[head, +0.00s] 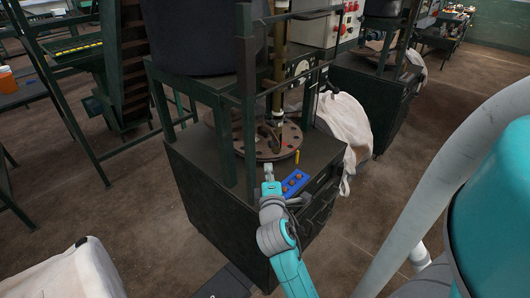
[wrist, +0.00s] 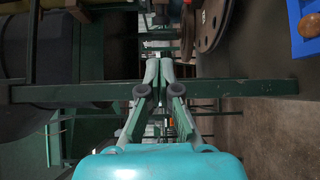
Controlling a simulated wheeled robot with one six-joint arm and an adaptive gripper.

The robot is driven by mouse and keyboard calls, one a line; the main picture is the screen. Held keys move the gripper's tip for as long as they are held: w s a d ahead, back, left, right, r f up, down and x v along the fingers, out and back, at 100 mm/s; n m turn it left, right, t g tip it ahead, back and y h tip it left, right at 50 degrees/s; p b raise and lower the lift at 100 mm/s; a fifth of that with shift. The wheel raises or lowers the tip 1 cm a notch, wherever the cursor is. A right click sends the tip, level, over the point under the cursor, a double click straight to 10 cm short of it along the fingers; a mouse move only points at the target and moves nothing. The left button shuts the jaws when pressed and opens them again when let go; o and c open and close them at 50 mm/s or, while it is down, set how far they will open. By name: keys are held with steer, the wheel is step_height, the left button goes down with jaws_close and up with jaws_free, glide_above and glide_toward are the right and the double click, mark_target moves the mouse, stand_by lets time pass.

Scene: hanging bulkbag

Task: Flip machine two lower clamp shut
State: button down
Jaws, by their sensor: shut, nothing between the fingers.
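My teal arm reaches up from the bottom of the head view to a dark green machine cabinet (head: 215,185). My gripper (head: 268,172) is shut and empty, beside the front green post and in front of the round perforated disc (head: 285,143). In the wrist view the fingertips (wrist: 159,68) meet in front of a green bar, the frame post (wrist: 240,88). The disc's edge (wrist: 208,28) shows at the upper right there. A vertical rod (head: 279,80) comes down over the disc. I cannot make out a lower clamp for certain, nor which machine is number two.
A blue tray (head: 295,182) and a yellow cylinder (head: 296,156) lie on the cabinet top right of my gripper. White bags hang at the cabinet's right (head: 340,120) and stand at the lower left (head: 65,275). A similar machine (head: 375,90) stands behind.

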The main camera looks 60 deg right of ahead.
steer(key=x, duration=1)
stand_by(0.8)
steer(key=shift+s+n+t+y, duration=0.3)
steer(key=shift+n+t, duration=0.1)
steer(key=shift+t, duration=0.1)
